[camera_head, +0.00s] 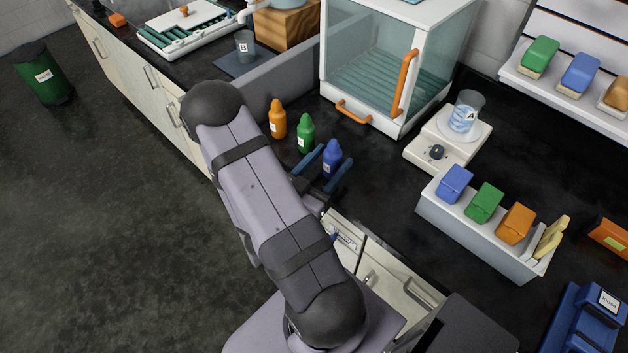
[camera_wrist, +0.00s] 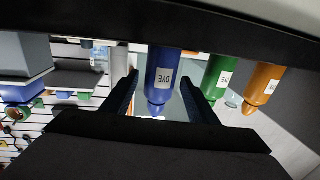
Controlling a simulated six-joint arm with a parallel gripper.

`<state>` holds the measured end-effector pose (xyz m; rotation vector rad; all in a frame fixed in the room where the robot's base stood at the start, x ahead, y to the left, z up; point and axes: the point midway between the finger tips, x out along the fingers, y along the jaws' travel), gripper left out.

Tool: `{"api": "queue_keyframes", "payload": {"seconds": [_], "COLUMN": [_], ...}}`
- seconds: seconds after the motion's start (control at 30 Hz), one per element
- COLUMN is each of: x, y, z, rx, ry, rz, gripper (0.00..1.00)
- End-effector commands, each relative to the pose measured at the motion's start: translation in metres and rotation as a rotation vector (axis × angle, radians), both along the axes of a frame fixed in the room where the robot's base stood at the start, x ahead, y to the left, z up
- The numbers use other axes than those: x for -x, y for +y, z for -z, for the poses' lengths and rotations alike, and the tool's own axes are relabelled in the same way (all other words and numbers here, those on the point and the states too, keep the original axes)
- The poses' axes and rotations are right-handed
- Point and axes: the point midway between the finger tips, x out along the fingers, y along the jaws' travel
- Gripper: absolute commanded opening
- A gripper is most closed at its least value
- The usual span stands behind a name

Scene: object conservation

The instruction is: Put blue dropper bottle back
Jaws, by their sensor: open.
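The blue dropper bottle (camera_head: 332,158) stands upright on the black counter, at the right end of a row with a green bottle (camera_head: 306,133) and an orange bottle (camera_head: 278,119). My gripper (camera_head: 327,174) is open, with one blue finger on each side of the blue bottle. The green bottle (camera_wrist: 218,77) and orange bottle (camera_wrist: 263,88) are outside the fingers there.
A glass-fronted cabinet (camera_head: 365,75) with orange handles stands behind the bottles. A hotplate (camera_head: 447,140) carries beaker A (camera_head: 463,112). A grey bin (camera_head: 470,226) of coloured blocks stands to the right. Bare counter lies between it and the blue bottle.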

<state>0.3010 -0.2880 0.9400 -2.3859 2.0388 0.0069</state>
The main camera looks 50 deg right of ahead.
Motion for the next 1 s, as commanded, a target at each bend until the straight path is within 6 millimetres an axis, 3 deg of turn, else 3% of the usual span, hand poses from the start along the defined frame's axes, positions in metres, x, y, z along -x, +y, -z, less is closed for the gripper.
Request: {"api": "queue_keyframes", "payload": {"seconds": [0.2, 0.5, 1.0], "x": [0.003, 0.009, 0.011], "y": [0.032, 0.060, 0.069], "z": [0.001, -0.001, -0.001], "rx": [0.000, 0.000, 0.001], "ry": [-0.001, 0.001, -0.001], "rz": [-0.006, -0.003, 0.001], "gripper": [0.54, 0.54, 0.54]}}
